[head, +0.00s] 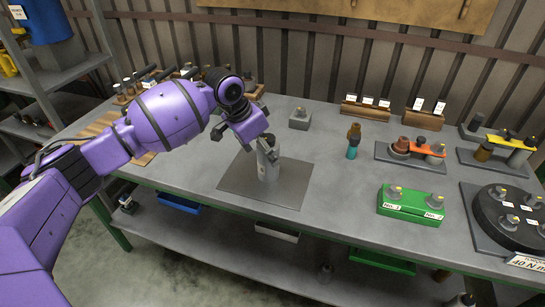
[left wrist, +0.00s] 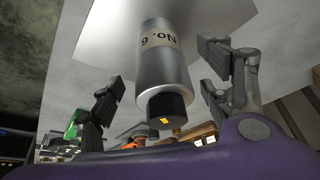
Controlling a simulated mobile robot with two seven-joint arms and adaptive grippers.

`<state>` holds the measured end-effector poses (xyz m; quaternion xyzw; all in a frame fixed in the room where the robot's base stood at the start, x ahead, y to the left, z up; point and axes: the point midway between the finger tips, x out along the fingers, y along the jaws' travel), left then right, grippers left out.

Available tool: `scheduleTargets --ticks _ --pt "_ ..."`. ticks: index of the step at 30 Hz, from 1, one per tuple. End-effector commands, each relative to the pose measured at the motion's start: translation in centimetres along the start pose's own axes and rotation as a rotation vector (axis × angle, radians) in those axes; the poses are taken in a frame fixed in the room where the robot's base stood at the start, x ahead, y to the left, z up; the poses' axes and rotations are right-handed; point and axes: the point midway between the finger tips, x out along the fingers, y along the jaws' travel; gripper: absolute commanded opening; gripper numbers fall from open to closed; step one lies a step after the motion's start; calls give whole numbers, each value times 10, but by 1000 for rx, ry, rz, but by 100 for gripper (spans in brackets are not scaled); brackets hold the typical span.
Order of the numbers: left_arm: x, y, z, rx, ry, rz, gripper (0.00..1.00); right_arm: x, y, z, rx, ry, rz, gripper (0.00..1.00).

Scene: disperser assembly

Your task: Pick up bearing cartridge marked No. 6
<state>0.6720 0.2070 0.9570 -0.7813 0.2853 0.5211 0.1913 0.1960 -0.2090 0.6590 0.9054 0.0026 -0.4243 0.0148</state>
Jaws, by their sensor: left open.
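The bearing cartridge marked No. 6 (head: 267,170) is a silver-grey cylinder standing upright on a dark grey mat (head: 295,190) in the middle of the bench. In the left wrist view the cartridge (left wrist: 163,68) shows its label upside down, with a black end cap that bears a small yellow mark. My left gripper (head: 259,142) is at the cartridge's upper part. In the wrist view its open fingers (left wrist: 160,88) lie on either side of the cartridge, with gaps showing between them and it. My right gripper is not in view.
A green block (head: 410,205) with labels No. 1 and No. 2 stands to the right. A dark round fixture (head: 490,225) is at the far right. A brown and teal tool (head: 353,142) stands behind right. Wooden racks line the back. Bare bench lies right of the mat.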

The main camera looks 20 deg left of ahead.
Motion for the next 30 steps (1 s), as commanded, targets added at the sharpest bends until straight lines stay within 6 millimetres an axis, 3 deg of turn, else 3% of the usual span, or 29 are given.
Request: scheduleTargets --ticks 7,17,30 --pt "36 1 1 -1 0 1 71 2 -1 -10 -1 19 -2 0" --pt "43 0 0 0 1 -1 70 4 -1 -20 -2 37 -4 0" --pt "43 1 1 0 1 0 12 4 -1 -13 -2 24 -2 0"
